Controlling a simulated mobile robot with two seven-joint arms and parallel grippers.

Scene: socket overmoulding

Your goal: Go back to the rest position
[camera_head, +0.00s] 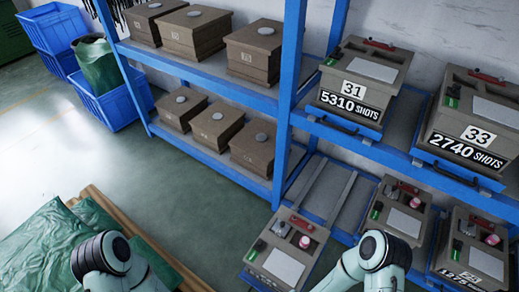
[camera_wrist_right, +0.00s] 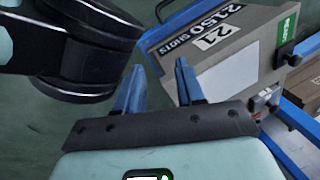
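My right gripper (camera_wrist_right: 158,75) shows in the right wrist view with its two blue fingers apart. Nothing is held between them, only the green floor shows there. A grey mould box marked 21 (camera_wrist_right: 225,50) is just beyond the fingers, to the right and above. In the head view my right arm comes in at the bottom right of centre, and its gripper is out of the frame. My left arm comes in at the bottom left. My left gripper shows in neither view.
A blue rack (camera_head: 287,90) holds brown boxes (camera_head: 196,32) and numbered mould boxes (camera_head: 360,85). One mould box (camera_head: 287,250) sits low at the rack's front, near my right arm. Green sheeting on wood (camera_head: 45,245) lies at lower left. Blue bins (camera_head: 117,104) stand farther back. Open floor lies between.

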